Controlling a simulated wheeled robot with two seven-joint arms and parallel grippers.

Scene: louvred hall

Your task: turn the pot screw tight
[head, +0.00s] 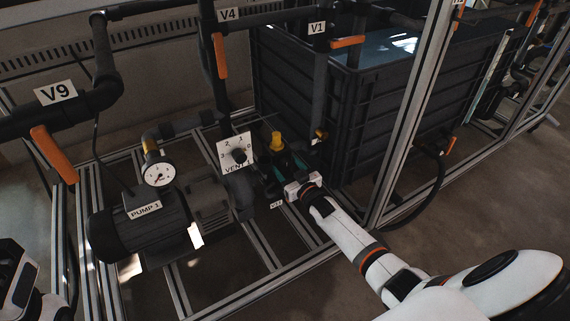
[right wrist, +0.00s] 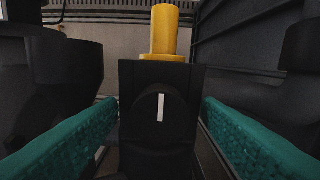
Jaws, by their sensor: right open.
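The pot screw (right wrist: 160,121) is a dark round head with an upright white line, on the front of a black block (right wrist: 187,79). A yellow cylinder (right wrist: 165,30) stands on top of the block; its yellow top also shows in the head view (head: 277,141). My right gripper (head: 287,168) is open in front of the block. In the right wrist view its teal fingers stand left and right of the screw, apart from it, with nothing between them gripped. In the head view the screw is hidden. Only part of my left arm shows at the lower left.
Pump 1 (head: 155,219), a gauge (head: 159,172) and the VENT dial plate (head: 235,152) stand left of my right gripper. A large dark tank (head: 392,115) stands behind and right. An aluminium frame post (head: 412,115) rises close to my right arm.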

